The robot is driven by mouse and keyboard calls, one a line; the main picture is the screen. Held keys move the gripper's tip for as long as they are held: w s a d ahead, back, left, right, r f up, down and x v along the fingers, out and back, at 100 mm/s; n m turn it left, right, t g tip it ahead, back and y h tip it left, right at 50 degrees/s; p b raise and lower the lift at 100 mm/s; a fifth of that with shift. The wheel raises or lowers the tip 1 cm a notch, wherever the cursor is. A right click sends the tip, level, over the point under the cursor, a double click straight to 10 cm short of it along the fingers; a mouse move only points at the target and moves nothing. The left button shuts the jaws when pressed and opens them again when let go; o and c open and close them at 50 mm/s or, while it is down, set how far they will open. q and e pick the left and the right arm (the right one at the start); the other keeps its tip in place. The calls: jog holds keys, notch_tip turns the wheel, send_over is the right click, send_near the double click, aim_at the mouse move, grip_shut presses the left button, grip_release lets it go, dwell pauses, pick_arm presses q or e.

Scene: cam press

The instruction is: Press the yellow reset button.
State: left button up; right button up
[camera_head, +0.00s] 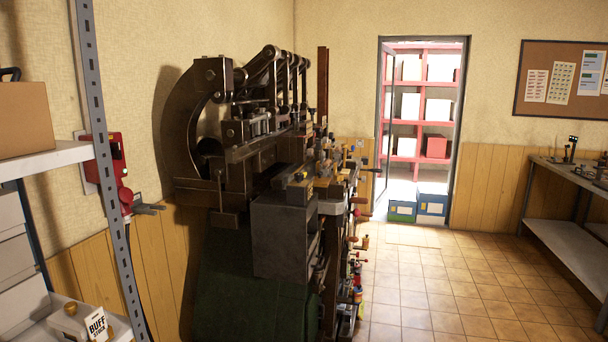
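A large dark cam press (245,150) stands against the left wall, with a green base and a grey box on its near side. Several small knobs and fittings (335,160) in yellow, red and blue sit along its right side; they are too small to tell which one is the yellow reset button. A yellowish round knob (70,308) sits on a pale box on the near-left shelf, beside a card reading "BUFF"; I cannot tell whether it is a button. Neither of my grippers is in view.
A metal shelf rack (100,150) stands close at the left, with a red wall box (118,165) behind its post. The tiled floor (450,295) is clear right of the press. A workbench (575,180) is at the right. An open doorway shows red shelves (420,150) and bins.

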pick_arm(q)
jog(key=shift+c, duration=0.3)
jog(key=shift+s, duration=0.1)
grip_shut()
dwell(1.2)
